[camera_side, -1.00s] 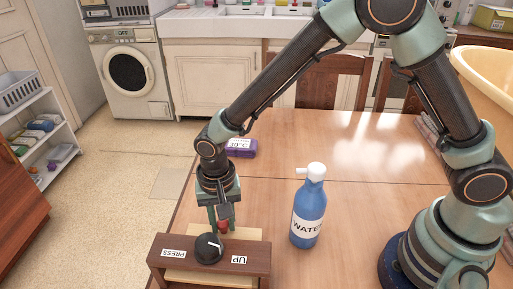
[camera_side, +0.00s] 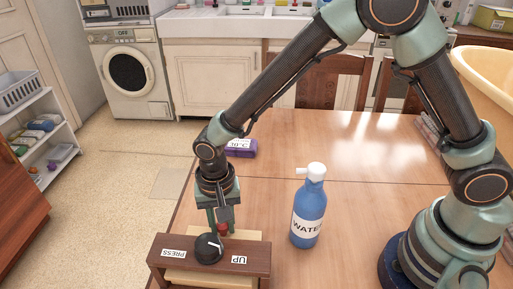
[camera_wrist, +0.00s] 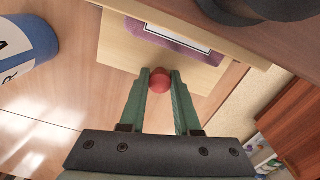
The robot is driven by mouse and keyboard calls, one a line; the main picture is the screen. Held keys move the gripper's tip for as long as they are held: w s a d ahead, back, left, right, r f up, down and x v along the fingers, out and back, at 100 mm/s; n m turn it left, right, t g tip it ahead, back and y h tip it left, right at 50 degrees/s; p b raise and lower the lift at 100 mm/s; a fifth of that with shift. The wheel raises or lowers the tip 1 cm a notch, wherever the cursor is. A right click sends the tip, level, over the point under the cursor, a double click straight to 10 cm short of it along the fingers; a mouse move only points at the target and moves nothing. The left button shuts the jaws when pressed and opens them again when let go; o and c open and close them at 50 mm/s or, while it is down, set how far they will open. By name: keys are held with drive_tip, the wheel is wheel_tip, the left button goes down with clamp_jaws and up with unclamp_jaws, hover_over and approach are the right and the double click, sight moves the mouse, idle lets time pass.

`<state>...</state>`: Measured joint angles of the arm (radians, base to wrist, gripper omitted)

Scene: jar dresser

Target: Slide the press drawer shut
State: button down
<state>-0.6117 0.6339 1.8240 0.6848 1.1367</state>
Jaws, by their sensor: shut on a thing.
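The press (camera_side: 210,249) is a dark wooden housing with a black dial and the labels PRESS and UP, at the table's lower left edge in the side view. Its pale wooden drawer (camera_wrist: 122,50) sticks out on the far side and also shows behind the housing in the side view (camera_side: 244,234). A purple piece with a white label (camera_wrist: 170,33) lies on the drawer in the wrist view. The drawer's round red knob (camera_wrist: 159,80) sits between my fingertips. My gripper (camera_side: 221,224) points down behind the housing, shut on the red knob. The housing hides part of the drawer.
A blue WATER bottle (camera_side: 308,212) stands upright on the table to the right of the press. A purple labelled packet (camera_side: 241,148) lies farther back on the table. The table between the bottle and the back edge is clear.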

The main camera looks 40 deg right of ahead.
drive_tip(key=shift+s+a, duration=1.15)
drive_tip(key=c, duration=0.6)
unclamp_jaws()
drive_tip(key=shift+r, duration=0.15)
wheel_tip(320, 180, up, 12)
drive_tip(key=shift+f, duration=0.1)
drive_tip(key=shift+d, duration=0.1)
